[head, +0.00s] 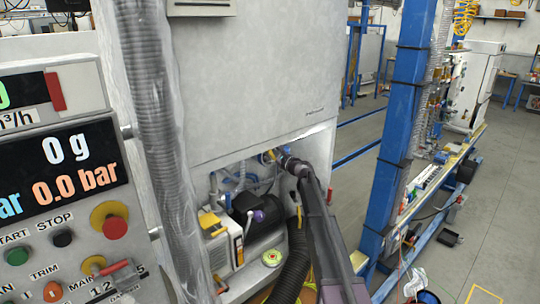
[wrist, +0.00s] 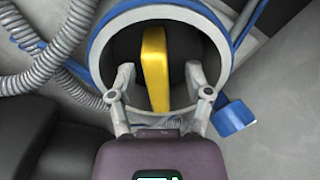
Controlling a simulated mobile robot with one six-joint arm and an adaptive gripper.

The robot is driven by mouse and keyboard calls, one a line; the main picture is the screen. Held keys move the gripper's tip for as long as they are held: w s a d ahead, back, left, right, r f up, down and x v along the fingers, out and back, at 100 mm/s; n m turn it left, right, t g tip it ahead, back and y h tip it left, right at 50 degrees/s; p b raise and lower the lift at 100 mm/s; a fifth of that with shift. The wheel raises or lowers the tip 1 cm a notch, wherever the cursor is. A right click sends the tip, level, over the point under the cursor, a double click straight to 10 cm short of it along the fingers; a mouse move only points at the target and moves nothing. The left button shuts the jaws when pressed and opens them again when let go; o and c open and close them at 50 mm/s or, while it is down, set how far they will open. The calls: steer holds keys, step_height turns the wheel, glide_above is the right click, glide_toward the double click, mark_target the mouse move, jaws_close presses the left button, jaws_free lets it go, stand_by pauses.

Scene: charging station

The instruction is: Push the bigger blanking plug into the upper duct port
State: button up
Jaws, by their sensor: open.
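In the wrist view, a round port (wrist: 95,50) with a pale grey rim and blue edging faces me. A yellow upright grip (wrist: 155,70), which looks like part of the blanking plug, stands inside the rim against a dark interior. I cannot tell how deep or how square the plug sits. My gripper (wrist: 160,68) is open, with one finger on each side of the yellow grip and gaps between. In the head view, my gripper (head: 284,158) reaches the top of the machine's recess, where a little blue and yellow shows; the port itself is mostly hidden there.
In the wrist view, a ribbed grey hose (wrist: 40,75) lies at left and a blue tab (wrist: 233,118) at right. In the head view, a motor (head: 262,215), a black corrugated hose (head: 294,255) and pipes crowd the recess. A blue post (head: 400,120) stands right of my arm.

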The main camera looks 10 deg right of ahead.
steer(key=v, duration=1)
steer(key=shift+s+d, duration=0.25)
steer(key=shift+s, duration=0.1)
stand_by(0.3)
steer(key=s+a+f+n+g+h, duration=0.1)
steer(key=s+a+f+n+g, duration=0.3)
steer(key=s, duration=0.3)
steer(key=s+a+f+n+g, duration=0.2)
steer(key=s+f+n, duration=0.25)
steer(key=s, duration=0.25)
steer(key=s+a+f+n+g+h, duration=0.1)
steer(key=s+a+f+n+g, duration=0.2)
steer(key=s+n, duration=0.3)
steer(key=s+d+f+n+g+h, duration=0.2)
steer(key=s, duration=0.6)
steer(key=s+d+f+n+g+h, duration=0.2)
steer(key=s+n+h, duration=0.1)
steer(key=s, duration=0.4)
steer(key=s+d+f+n+g+h, duration=0.1)
steer(key=s+d+f+n+h, duration=0.1)
steer(key=s, duration=0.6)
steer(key=shift+s+d+f+n+g+h, duration=0.25)
steer(key=shift+s+f+n+g+h, duration=0.2)
steer(key=shift+n+h, duration=0.3)
